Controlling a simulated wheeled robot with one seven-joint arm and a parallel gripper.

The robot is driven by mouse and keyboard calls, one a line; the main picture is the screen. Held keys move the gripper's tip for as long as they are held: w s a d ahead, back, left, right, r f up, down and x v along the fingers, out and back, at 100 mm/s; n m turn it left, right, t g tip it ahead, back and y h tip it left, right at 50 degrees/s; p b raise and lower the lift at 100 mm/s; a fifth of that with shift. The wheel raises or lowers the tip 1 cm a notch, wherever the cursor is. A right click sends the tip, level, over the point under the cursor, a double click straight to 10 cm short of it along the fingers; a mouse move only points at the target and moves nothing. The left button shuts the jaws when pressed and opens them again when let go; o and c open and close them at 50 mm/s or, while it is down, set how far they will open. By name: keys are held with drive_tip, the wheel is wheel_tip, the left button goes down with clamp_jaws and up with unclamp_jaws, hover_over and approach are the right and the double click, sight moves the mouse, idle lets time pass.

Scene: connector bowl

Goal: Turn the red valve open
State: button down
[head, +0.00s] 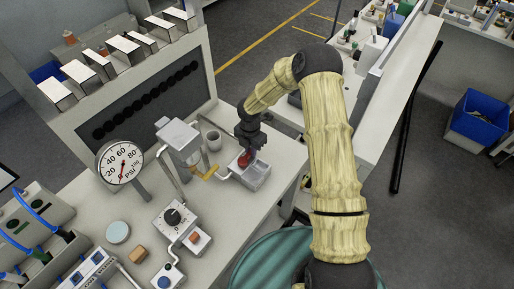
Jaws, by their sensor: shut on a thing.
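The red valve (244,161) shows as a small red shape directly under my gripper, above a grey box-like housing (258,178) on the bench. My gripper (249,151) points down and is shut on the red valve, hiding much of it. A pipe with a yellow-brown section (207,174) leads from a grey box unit toward the housing. A round pressure gauge (121,163) stands to the left, with a red needle. The exact turn angle of the valve is too small to tell.
A grey cup (213,140) stands close left of my gripper. The bench (222,250) is clear at front right.

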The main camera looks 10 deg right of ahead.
drive_tip(key=shift+w+a, duration=0.1)
idle(0.3)
drive_tip(key=c, duration=1.4)
unclamp_jaws()
drive_tip(key=shift+o, duration=0.2)
wheel_tip(320, 180, up, 18)
drive_tip(key=b, duration=0.3)
drive_tip(key=shift+f, duration=0.25)
